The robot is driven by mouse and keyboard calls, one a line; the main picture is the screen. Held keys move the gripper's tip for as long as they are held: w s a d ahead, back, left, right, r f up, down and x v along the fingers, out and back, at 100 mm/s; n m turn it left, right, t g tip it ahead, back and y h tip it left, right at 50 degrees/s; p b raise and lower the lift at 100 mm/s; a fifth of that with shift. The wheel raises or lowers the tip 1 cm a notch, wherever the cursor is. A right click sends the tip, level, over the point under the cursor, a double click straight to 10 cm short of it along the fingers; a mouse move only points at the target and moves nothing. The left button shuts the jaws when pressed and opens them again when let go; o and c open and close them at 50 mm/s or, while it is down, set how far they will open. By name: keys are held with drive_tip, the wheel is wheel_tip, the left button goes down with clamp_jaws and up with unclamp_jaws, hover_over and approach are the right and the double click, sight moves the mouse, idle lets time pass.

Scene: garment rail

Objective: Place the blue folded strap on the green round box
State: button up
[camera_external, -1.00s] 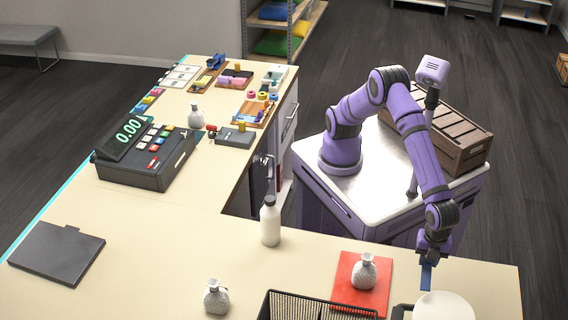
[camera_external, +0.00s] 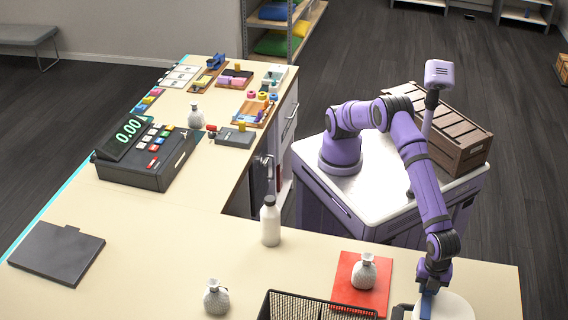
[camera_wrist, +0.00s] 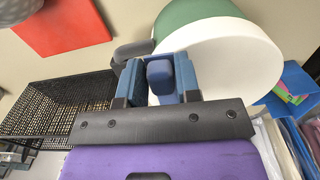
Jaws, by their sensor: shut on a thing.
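My gripper (camera_external: 431,285) points down at the front right of the counter, shut on the blue folded strap (camera_external: 426,304). In the wrist view the strap (camera_wrist: 160,74) sits between the two fingers of the gripper (camera_wrist: 157,78). A round box (camera_external: 455,308) with a broad white face is just beside and below the strap in the outside view, cut by the lower edge. In the wrist view a green round part (camera_wrist: 192,12) shows behind the white face (camera_wrist: 228,60). The strap overlaps the near edge of the white face. I cannot tell whether they touch.
A black wire basket (camera_external: 310,306) stands left of the gripper. A red mat (camera_external: 346,292) carries a small grey-white sack (camera_external: 364,271). A white bottle (camera_external: 270,222) and another sack (camera_external: 216,297) stand further left. Blue folders (camera_wrist: 298,80) lie right in the wrist view.

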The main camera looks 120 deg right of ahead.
drive_tip(key=shift+f, duration=0.1)
drive_tip(key=o, duration=0.9)
wheel_tip(320, 180, up, 12)
